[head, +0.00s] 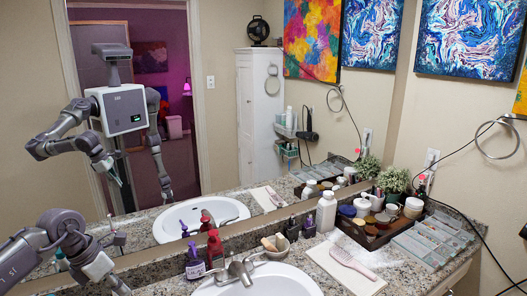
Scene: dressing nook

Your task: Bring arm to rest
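My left arm (60,228) comes in at the lower left and is bent, with its wrist links pointing down past the bottom edge near the counter's left end. The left gripper's fingertips do not show clearly there. The large mirror shows my body's reflection (122,108). In it the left arm is bent at the elbow with its forearm end low, and the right arm (158,150) hangs down at the side. The fingers are too small in the reflection to read. My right arm does not show directly.
A sink (262,281) with a tap (240,268) lies right of my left arm. A hairbrush (352,263) lies on a white towel (335,277). A dark tray (365,238) holds jars.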

